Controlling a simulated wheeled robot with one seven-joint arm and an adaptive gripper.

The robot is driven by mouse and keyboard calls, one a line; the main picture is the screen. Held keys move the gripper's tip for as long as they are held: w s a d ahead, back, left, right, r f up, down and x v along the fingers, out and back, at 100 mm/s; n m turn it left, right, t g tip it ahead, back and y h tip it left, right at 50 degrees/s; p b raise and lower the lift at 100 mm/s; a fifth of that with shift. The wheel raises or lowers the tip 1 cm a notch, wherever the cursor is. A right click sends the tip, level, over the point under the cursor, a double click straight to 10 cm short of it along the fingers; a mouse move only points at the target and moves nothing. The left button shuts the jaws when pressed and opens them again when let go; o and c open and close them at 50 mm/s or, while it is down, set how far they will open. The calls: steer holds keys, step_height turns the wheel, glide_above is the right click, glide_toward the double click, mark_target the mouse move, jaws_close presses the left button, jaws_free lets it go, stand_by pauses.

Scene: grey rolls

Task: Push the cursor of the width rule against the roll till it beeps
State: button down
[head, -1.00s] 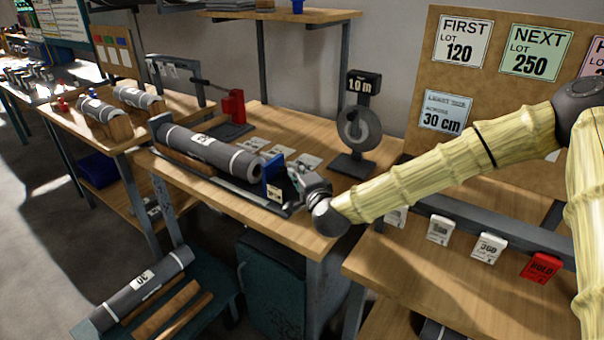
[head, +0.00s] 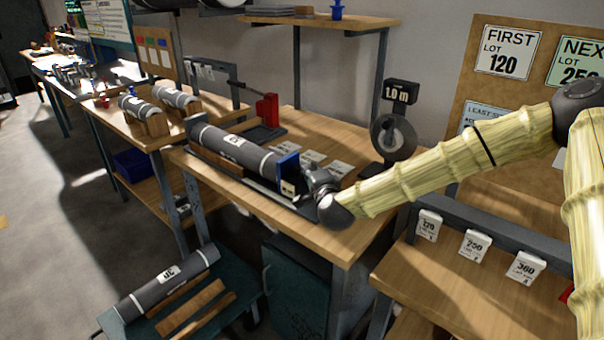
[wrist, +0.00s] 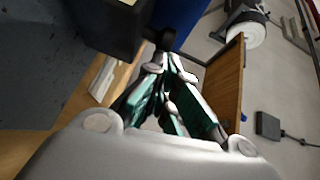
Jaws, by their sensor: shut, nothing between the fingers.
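The grey roll (head: 235,150) with white bands lies on the width rule (head: 262,193) on the middle bench. The blue cursor (head: 288,170), with a pale label, stands at the roll's near right end and overlaps it in the head view; I cannot tell whether they touch. My gripper (head: 312,182) is shut and empty on the cursor's right side, at or against it. In the wrist view the closed fingertips (wrist: 170,60) point at the dark block and blue plate of the cursor (wrist: 182,22). Exact contact is hidden.
A stand with a "1.0 m" sign (head: 401,92) and a dark wheel rises behind my arm. A lower cart (head: 190,310) with another roll is in front.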

steer(key=s+d+r+g+y+p, duration=0.1)
steer(key=s+d+r+y+p, duration=0.15)
steer(key=s+p, duration=1.05)
steer(key=shift+n, duration=0.4)
steer(key=p+x, duration=0.1)
steer(key=x, duration=0.3)
steer(key=p+x, duration=0.1)
steer(key=x, duration=0.3)
steer(key=p+x, duration=0.2)
steer(key=x, duration=0.3)
steer(key=shift+w+d+f, duration=0.1)
steer(key=shift+d+f, duration=0.15)
steer(key=shift+f, duration=0.1)
steer(key=shift+w, duration=0.15)
steer(key=shift+w+a+f, duration=0.1)
steer(key=shift+f, duration=0.1)
